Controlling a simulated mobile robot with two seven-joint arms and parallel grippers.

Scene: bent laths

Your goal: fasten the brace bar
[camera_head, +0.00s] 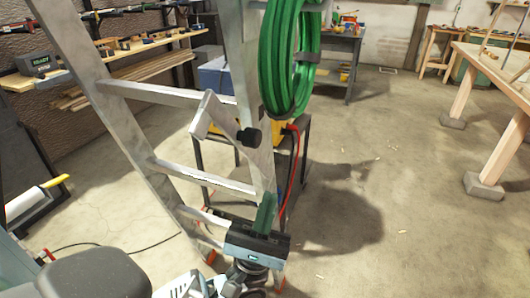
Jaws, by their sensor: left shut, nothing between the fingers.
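An aluminium stepladder (124,130) stands upright in front of me. A short bent grey metal bar (224,119), which looks like the brace bar, sits between two of its rungs. A black knob (249,137) is at the bar's right end, by the right rail. I cannot tell whether that end is fixed to the rail. My left gripper (267,198) is below the knob, in front of the lower right rail. Its green fingers point up, shut and empty, apart from the bar. My right gripper is not in view.
A coiled green hose (285,60) hangs at the ladder's upper right. A dark-framed cart (302,150) with a red cable stands behind the ladder. Wooden shelves (150,46) are at the left, a wooden trestle (462,97) at the right. The floor at right centre is mostly clear.

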